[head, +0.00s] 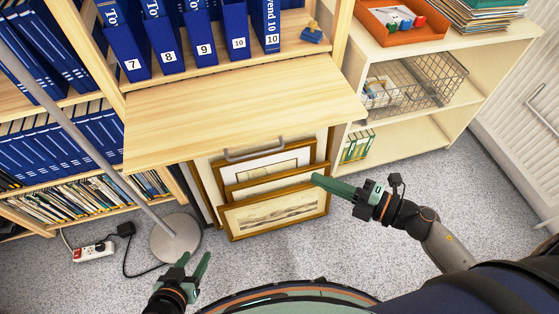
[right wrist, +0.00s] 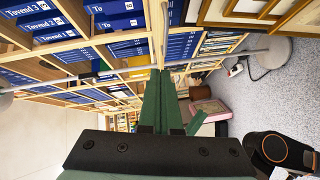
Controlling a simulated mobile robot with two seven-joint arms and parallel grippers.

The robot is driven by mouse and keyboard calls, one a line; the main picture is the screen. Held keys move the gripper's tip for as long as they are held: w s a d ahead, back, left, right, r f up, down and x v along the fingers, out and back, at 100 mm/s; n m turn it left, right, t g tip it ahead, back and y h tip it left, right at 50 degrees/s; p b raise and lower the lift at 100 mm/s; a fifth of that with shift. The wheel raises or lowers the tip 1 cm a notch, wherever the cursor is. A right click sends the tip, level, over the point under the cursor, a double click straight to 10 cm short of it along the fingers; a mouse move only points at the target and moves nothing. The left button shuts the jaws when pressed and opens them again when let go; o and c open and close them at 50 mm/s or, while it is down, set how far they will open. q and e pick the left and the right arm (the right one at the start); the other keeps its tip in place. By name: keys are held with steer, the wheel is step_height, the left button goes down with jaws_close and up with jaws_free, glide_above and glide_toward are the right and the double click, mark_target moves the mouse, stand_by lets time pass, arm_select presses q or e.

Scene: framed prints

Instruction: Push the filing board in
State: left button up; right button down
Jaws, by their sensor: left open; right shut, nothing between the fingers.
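The filing board (head: 240,108) is a pale wooden panel jutting out from the shelf unit, below the blue binders in the head view. Its front edge stands out over the framed prints. My right gripper (head: 318,181) is shut and empty, in front of the prints and below the board's right front corner, apart from the board. Its green fingers also show together in the right wrist view (right wrist: 160,85). My left gripper (head: 196,262) is open and empty, low over the floor near the lamp base, well away from the board. I cannot clearly make out the board in the right wrist view.
Framed prints (head: 275,208) lean under the board beside a grey handle (head: 254,148). A lamp base (head: 175,238) and a power strip (head: 93,252) are on the floor at left. A shelf with a wire basket (head: 425,82) and an orange tray (head: 400,37) stands at right.

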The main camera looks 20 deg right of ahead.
steer(key=w+a+f+n, duration=0.1)
steer(key=w+a+f, duration=0.1)
steer(key=w+a, duration=0.5)
steer(key=w, duration=0.3)
steer(key=shift+a+f+g+b, duration=0.3)
steer(key=shift+a+f+g, duration=0.05)
steer(key=shift+f+g, duration=0.05)
